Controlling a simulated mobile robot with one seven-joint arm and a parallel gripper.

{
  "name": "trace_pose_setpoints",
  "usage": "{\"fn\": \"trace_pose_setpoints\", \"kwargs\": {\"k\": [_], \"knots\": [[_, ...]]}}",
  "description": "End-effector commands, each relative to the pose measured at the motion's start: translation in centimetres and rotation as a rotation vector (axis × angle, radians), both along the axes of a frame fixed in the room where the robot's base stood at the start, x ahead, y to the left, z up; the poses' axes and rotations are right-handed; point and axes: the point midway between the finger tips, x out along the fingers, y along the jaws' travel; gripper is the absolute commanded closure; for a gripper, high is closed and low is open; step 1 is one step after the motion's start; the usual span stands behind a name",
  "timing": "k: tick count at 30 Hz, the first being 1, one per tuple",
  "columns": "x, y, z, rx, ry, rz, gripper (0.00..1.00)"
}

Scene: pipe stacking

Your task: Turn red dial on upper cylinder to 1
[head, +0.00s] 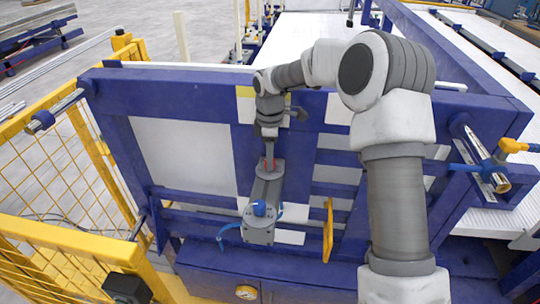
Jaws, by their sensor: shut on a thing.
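The grey cylinder (265,190) is mounted upright on the front of the blue frame, near the middle of the head view. A small red dial (270,164) shows as a thin red strip near its top end. My gripper (268,156) reaches down from above, with its fingers shut on the red dial. The fingers hide most of the dial, so its number marks and its setting cannot be read.
A blue fitting (259,208) with blue hoses sits on the cylinder's lower part. A yellow handle (328,230) stands to the right. Yellow mesh fencing (60,195) closes off the left. Blue beams (190,85) surround the cylinder.

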Motion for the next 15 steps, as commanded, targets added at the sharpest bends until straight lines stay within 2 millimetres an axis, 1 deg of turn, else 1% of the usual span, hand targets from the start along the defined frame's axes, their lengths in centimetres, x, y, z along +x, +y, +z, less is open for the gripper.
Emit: {"fn": "trace_pose_setpoints", "kwargs": {"k": [1,6,15], "knots": [[0.12,0.09,0.25,0.004,-0.004,0.024,1.0],[0.13,0.13,0.24,0.004,-0.005,0.092,1.0],[0.15,0.13,0.22,0.003,-0.006,0.136,1.0]]}}
